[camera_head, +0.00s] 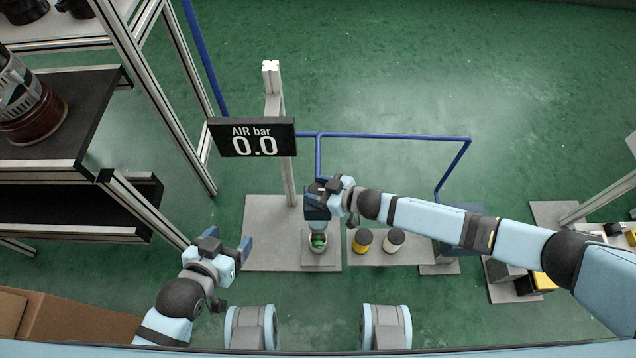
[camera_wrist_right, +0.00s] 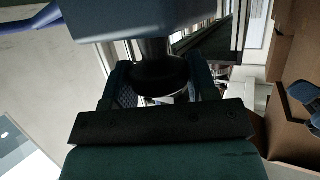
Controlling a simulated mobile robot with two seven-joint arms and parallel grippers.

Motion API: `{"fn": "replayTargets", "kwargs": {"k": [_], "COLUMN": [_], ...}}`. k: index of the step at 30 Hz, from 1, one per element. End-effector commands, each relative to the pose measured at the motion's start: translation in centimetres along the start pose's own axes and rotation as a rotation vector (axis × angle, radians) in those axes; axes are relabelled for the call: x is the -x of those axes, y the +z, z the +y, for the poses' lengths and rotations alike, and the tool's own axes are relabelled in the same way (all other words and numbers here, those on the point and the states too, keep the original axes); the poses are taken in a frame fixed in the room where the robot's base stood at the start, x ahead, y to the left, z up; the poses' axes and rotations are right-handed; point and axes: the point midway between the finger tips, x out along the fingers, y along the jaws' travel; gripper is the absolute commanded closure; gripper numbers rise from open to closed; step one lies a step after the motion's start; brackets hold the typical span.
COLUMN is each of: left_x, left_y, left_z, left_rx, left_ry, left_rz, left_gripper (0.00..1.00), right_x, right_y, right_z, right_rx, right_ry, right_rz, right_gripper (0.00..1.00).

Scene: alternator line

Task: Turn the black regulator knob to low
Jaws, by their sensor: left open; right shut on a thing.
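The black regulator knob (camera_wrist_right: 160,78) is between the two fingers of my right gripper (camera_wrist_right: 163,88) in the right wrist view. The blue-grey regulator body (camera_wrist_right: 135,16) is just above it in that view. My right gripper (camera_head: 322,192) is shut on the knob. In the head view the gripper hides the knob, and I cannot read its setting. A black display (camera_head: 252,137) reads "AIR bar 0.0". My left gripper (camera_head: 228,246) is open and empty at the lower left, apart from the regulator.
A blue pipe (camera_head: 395,136) runs behind the regulator. Below it stand a cup with green inside (camera_head: 318,242), a yellow-topped can (camera_head: 362,240) and a pale-topped can (camera_head: 395,239). A shelf rack (camera_head: 60,120) is at left, a cardboard box (camera_head: 75,320) at lower left.

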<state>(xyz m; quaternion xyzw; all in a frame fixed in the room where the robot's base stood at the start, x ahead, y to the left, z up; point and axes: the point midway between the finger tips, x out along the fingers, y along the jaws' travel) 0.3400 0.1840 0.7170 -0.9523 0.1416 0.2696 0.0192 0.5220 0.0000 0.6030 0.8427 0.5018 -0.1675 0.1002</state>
Motion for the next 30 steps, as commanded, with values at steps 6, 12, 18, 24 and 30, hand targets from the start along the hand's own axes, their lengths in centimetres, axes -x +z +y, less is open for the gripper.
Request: {"fn": "replayTargets", "kwargs": {"k": [6, 12, 18, 24, 30], "left_x": [0.06, 0.05, 0.07, 0.08, 0.13], "left_y": [0.12, 0.1, 0.06, 0.03, -0.06], "left_z": [0.04, 0.11, 0.17, 0.2, 0.22], "left_rx": [0.001, 0.003, 0.004, 0.004, 0.005], "left_ry": [-0.003, -0.002, 0.0, 0.0, 0.0], "left_rz": [-0.01, -0.01, -0.011, -0.011, -0.01], "left_gripper": [0.28, 0.28, 0.28, 0.28, 0.28], "right_x": [-0.07, -0.03, -0.03, 0.0, 0.26], "right_y": [-0.17, -0.01, -0.02, -0.01, -0.01], "right_z": [-0.18, -0.19, -0.18, -0.08, 0.02], "right_rx": [0.041, 0.045, 0.045, 0.045, 0.044], "right_ry": [-0.101, -0.116, -0.114, -0.112, -0.111], "right_rz": [0.003, 0.003, 0.002, 0.002, 0.001], "right_gripper": [0.71, 0.71, 0.43, 0.25, 0.25]}}
